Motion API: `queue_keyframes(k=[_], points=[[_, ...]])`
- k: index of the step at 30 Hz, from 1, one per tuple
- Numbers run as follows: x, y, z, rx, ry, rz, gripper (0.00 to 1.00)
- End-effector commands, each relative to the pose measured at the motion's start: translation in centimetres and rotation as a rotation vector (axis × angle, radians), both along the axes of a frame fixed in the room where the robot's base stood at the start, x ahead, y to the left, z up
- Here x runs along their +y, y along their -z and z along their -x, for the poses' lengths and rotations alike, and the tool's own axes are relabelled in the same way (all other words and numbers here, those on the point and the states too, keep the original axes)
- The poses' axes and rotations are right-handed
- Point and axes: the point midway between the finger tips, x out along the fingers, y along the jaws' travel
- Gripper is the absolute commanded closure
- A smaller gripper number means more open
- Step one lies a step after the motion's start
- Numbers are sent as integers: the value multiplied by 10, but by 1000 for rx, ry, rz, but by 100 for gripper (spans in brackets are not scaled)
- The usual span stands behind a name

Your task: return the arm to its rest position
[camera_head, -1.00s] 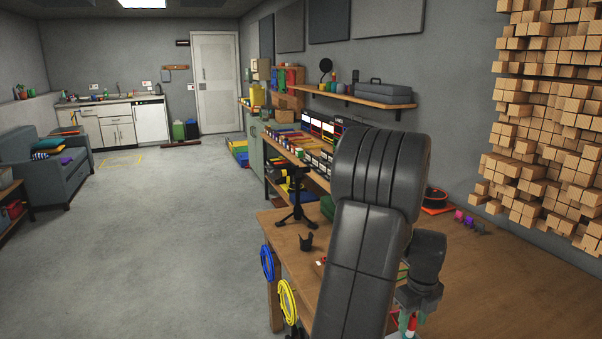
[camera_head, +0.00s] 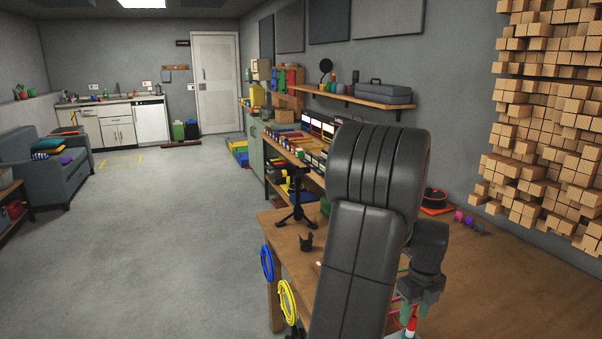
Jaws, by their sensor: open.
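My dark grey arm (camera_head: 360,240) rises in front of the camera over the wooden workbench (camera_head: 500,290), bent at a thick ribbed joint. Its wrist hangs down on the right side of the bend. My gripper (camera_head: 414,312) is at the end of the wrist, with greenish fingers pointing down, low in the picture. It is open. A red and white thing (camera_head: 411,325) shows at the fingers; I cannot tell whether it is between them or behind them. My arm hides part of the bench.
A black stand (camera_head: 296,205) and a small black holder (camera_head: 306,243) stand on the bench, left of my arm. Blue (camera_head: 267,263) and yellow (camera_head: 287,301) cable coils hang at its left edge. Wooden blocks (camera_head: 550,130) cover the right wall. The floor (camera_head: 150,250) at left is open.

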Motion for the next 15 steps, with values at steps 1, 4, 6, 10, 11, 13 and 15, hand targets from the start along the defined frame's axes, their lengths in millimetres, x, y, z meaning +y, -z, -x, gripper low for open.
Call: queue_keyframes(k=[1,4,6,10,11,13,15], points=[[0,12,1,4,0,-3,56],[1,32,1,6,0,-3,56],[1,46,1,5,0,-2,56],[0,34,0,-3,0,1,56],[0,38,0,-3,0,1,56],[0,22,0,-2,0,1,56],[0,12,0,-1,0,1,56]])
